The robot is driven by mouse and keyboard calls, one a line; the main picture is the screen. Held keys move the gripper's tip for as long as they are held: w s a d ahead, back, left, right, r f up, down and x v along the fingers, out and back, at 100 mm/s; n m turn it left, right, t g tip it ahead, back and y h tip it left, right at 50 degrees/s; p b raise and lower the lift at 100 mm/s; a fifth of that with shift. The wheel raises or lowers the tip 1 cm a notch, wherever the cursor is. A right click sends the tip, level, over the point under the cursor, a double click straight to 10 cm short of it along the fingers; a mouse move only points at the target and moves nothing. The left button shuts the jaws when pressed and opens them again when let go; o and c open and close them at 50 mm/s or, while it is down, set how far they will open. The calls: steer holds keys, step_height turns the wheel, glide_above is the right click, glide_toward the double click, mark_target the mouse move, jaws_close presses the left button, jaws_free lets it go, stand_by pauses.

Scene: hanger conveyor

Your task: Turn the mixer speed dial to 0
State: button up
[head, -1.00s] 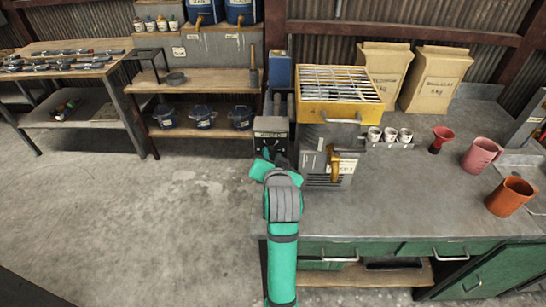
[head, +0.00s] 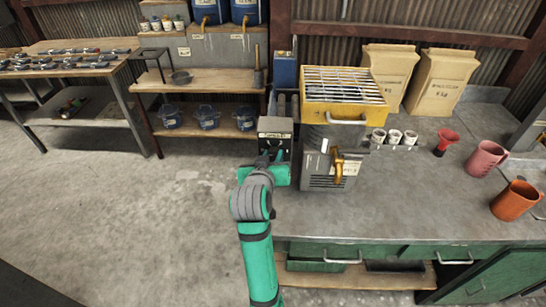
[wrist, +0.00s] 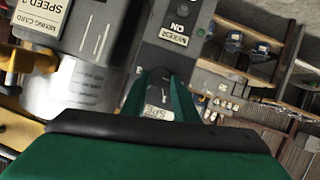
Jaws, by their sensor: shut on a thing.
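The grey mixer control box (head: 275,134) stands at the left end of the bench, beside the grey machine with the yellow grated hopper. It also shows in the wrist view (wrist: 185,28), with a "MIXER" label and an "ON" marking. My gripper (head: 271,160) reaches the front of this box. In the wrist view, the green fingers of my gripper (wrist: 160,75) are close together at the box face, shut on the speed dial. The fingers hide most of the dial, so its setting cannot be read. A partly covered label reading "SPE" (wrist: 158,112) shows between the fingers.
The yellow hopper (head: 345,100) and an orange handle (head: 338,167) are close to the right of my gripper. The floor at left is clear.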

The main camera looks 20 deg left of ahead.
steer(key=shift+f, duration=0.25)
steer(key=o, duration=1.1)
steer(key=shift+c, duration=0.2)
steer(key=shift+r, duration=0.1)
steer(key=shift+s+r, duration=0.1)
steer(key=v, duration=1)
steer(key=shift+s, duration=0.25)
steer(key=shift+d, duration=0.15)
